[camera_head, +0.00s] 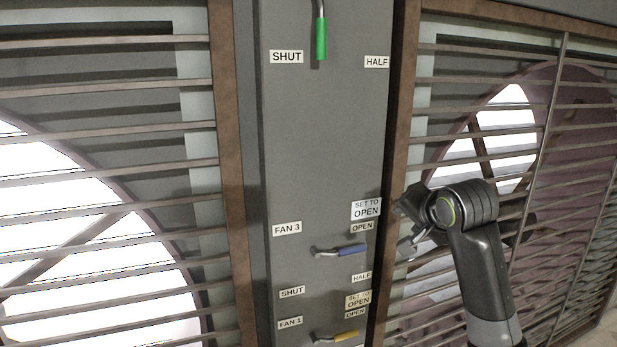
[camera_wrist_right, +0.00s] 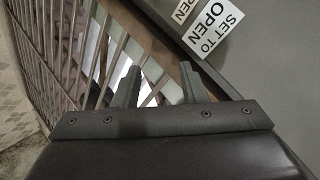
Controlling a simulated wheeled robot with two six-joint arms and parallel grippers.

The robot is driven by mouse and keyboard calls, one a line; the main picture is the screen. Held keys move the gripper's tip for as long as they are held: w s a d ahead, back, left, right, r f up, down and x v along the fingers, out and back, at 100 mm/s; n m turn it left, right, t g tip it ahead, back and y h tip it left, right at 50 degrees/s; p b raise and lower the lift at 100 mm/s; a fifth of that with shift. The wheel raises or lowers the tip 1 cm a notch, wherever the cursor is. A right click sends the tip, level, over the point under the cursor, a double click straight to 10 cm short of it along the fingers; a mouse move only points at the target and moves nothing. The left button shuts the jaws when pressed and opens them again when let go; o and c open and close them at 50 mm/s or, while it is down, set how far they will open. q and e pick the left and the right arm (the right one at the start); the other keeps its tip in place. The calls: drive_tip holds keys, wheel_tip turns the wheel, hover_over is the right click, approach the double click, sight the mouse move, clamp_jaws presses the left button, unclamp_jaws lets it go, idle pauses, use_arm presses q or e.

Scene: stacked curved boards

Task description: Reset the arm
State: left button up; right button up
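My right arm comes in from the lower right in the head view, in front of the right-hand slatted fan opening. My right gripper (camera_head: 404,226) points left toward the grey panel's right edge, near the "SET TO OPEN" label (camera_head: 366,209). It is apart from the blue lever (camera_head: 350,250). In the right wrist view the two fingers of my right gripper (camera_wrist_right: 159,80) stand apart with nothing between them. The same label (camera_wrist_right: 215,24) shows beyond the fingers at the upper right. My left gripper is not in view.
The grey panel (camera_head: 325,130) carries a green-handled lever (camera_head: 321,40) hanging down at the top and a yellow lever (camera_head: 346,336) at the bottom. Brown frames (camera_head: 228,150) with metal slats (camera_head: 110,170) flank the panel on both sides.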

drive_tip(key=s+d+f+n+g, duration=0.1)
drive_tip(key=s+d+f, duration=0.1)
drive_tip(key=s+f, duration=0.55)
drive_tip(key=s+d+f+n+g+h, duration=0.15)
drive_tip(key=s+f, duration=0.25)
drive_tip(key=f, duration=0.7)
drive_tip(key=s+d+f+n+g, duration=0.1)
drive_tip(key=s+d+f+n, duration=0.15)
drive_tip(key=s+f, duration=0.5)
drive_tip(key=s+d+f+n+g+h, duration=0.15)
drive_tip(key=s+f, duration=0.45)
drive_tip(key=s, duration=0.6)
drive_tip(key=s+d+f+n+g, duration=0.1)
drive_tip(key=s+d+f+g, duration=0.3)
drive_tip(key=s, duration=0.9)
wheel_tip(320, 180, down, 27)
drive_tip(key=s+a+f+g, duration=0.1)
drive_tip(key=s+f, duration=1.3)
drive_tip(key=s, duration=0.1)
drive_tip(key=shift+f+y, duration=0.4)
drive_tip(key=shift+a, duration=0.1)
